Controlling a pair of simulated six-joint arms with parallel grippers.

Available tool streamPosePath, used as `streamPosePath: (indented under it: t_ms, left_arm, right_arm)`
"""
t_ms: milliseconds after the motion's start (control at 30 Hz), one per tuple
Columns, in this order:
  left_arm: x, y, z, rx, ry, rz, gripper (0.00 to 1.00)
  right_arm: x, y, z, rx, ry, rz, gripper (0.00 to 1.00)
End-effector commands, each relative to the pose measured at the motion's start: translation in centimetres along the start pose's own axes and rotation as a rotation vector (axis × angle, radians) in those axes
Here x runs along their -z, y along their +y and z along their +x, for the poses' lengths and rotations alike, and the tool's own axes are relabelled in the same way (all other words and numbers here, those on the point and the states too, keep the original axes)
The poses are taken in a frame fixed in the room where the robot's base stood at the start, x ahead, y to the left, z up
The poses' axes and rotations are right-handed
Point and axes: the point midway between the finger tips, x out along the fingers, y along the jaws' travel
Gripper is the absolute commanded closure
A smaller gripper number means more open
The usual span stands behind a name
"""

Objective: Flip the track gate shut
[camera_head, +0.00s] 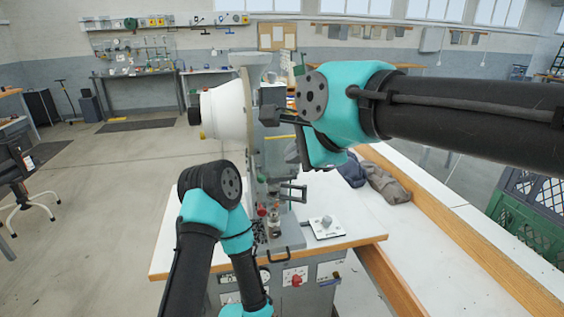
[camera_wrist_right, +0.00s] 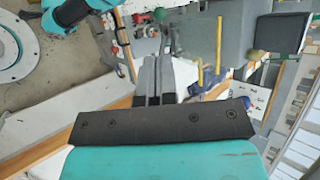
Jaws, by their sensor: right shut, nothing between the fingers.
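The eyelet press stands upright at the table's middle, with a white cone-shaped bowl (camera_head: 222,113) on its left side. I cannot make out the track gate for certain; a thin yellow strip (camera_head: 280,137) shows on the press just below my right fingers, and a yellow strip (camera_wrist_right: 219,45) also shows in the right wrist view. My right gripper (camera_head: 284,116) is shut and empty, its fingers pointing left at the upper press. In the right wrist view its fingers (camera_wrist_right: 158,76) lie side by side. My left arm is bent at lower left; its gripper is out of view.
A small white panel with a knob (camera_head: 326,227) sits on the tabletop right of the press. Dark cloths (camera_head: 385,184) lie farther right, beside a wooden rail (camera_head: 437,221). A green crate (camera_head: 532,211) stands at the right edge. Open floor lies left of the table.

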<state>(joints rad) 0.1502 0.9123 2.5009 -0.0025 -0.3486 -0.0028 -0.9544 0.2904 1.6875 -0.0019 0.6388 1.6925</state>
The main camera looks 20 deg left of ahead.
Motion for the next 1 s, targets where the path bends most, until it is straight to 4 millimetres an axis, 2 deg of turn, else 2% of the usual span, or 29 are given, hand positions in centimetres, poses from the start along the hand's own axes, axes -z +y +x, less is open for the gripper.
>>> streamPosePath:
  t_ms: [133,367,800,867,1000]
  left_arm:
    - [0.0,0.0,0.0,0.000,0.000,0.000,0.46]
    - [0.0,0.0,0.0,0.000,0.000,0.000,0.46]
    - [0.0,0.0,0.0,0.000,0.000,0.000,0.46]
    - [0.0,0.0,0.0,0.000,0.000,0.000,0.46]
    - [0.0,0.0,0.0,0.000,0.000,0.000,0.46]
  right_arm:
    - [0.0,0.1,-2.3,0.001,0.000,0.000,1.00]
    - [0.0,0.2,-3.6,0.000,0.000,0.000,1.00]
    - [0.2,0.3,-3.4,-0.002,0.002,-0.001,1.00]
    - [0.7,0.5,-2.9,-0.005,0.006,-0.004,1.00]
    - [3.7,1.7,-0.5,-0.025,0.031,-0.029,1.00]
